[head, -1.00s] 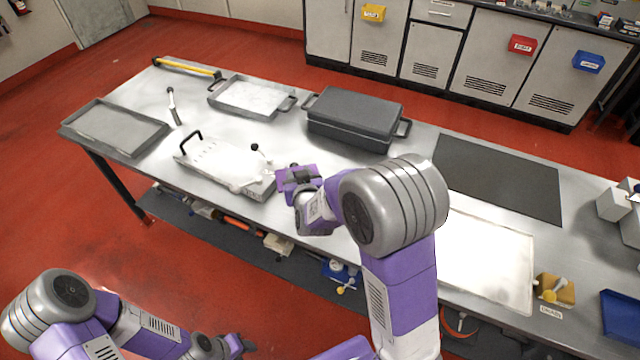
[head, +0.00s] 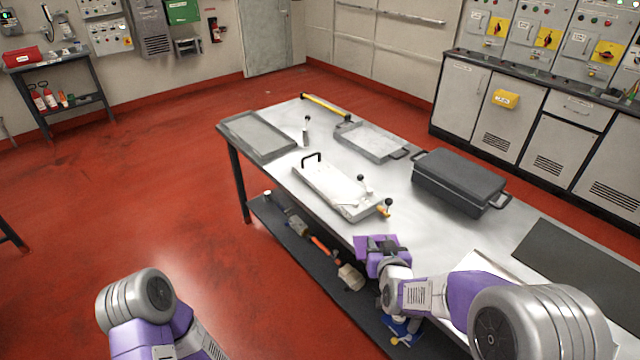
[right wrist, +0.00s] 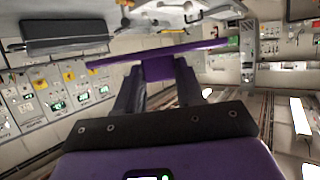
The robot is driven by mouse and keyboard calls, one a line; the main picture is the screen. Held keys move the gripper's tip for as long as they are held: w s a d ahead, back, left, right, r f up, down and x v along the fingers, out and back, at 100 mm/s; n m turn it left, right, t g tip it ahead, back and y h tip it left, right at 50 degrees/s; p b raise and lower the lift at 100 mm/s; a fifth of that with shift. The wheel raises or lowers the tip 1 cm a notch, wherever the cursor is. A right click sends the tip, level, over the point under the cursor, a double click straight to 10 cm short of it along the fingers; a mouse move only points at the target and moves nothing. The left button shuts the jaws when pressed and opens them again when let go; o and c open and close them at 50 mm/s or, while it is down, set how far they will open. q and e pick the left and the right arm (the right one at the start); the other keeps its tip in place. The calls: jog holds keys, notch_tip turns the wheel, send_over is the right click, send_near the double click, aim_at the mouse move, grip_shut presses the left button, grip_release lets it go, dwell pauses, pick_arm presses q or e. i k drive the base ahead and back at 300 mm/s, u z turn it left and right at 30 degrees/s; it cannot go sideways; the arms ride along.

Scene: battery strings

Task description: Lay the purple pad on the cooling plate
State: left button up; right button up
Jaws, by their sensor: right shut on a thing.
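The purple pad (right wrist: 205,48) shows nearly edge-on in the right wrist view, with a purple block below it between my fingers. My right gripper (right wrist: 158,75) is shut on this block. In the head view the pad (head: 361,243) is at my right gripper (head: 376,250), near the table's front edge and apart from the plate. A pale, shallow plate (head: 335,186), which looks like the cooling plate, lies on the table beyond the gripper. It has a black handle and ball-topped levers. My left gripper is out of frame; only my left arm shows.
A dark lidded case (head: 458,182) stands right of the plate. A grey tray (head: 258,137) and a shallow handled tray (head: 371,141) lie farther back. A black mat (head: 580,262) is at right. A lower shelf holds several loose items.

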aim_at(332, 181)
jog(key=u, duration=0.75)
jog(key=i, duration=1.15)
jog(key=z, duration=0.3)
jog(key=i, duration=1.05)
jog(key=z, duration=1.1)
